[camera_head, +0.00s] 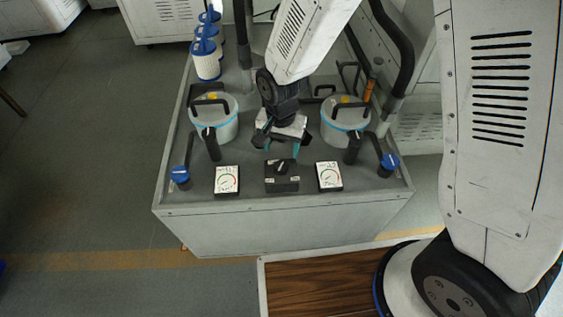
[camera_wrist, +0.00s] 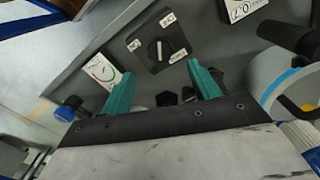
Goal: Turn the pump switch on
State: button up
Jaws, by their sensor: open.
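The pump switch is a black box (camera_head: 282,185) with a dark rotary knob on top, at the front middle of the grey bench top. In the wrist view the switch knob (camera_wrist: 158,47) carries a white mark running roughly up and down the picture. Small white labels sit around it, too blurred to read surely. My gripper (camera_head: 282,150) is just behind and above the switch box, its teal fingers apart and empty. In the wrist view the fingers (camera_wrist: 158,74) point towards the switch, one to each side below it, with no visible contact on the knob.
A white gauge stands on each side of the switch, left (camera_head: 227,180) and right (camera_head: 329,176). Blue-capped valves (camera_head: 180,175) (camera_head: 389,162) stand outside them. Grey canisters with black handles, left (camera_head: 214,124) and right (camera_head: 342,126), flank my gripper. Blue-and-white filters (camera_head: 206,62) stand at the back left.

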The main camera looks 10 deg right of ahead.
aim_at(281, 166)
notch_tip(281, 166, down, 8)
jog(key=shift+r, duration=0.1)
dwell(0.4)
jog(key=c, duration=1)
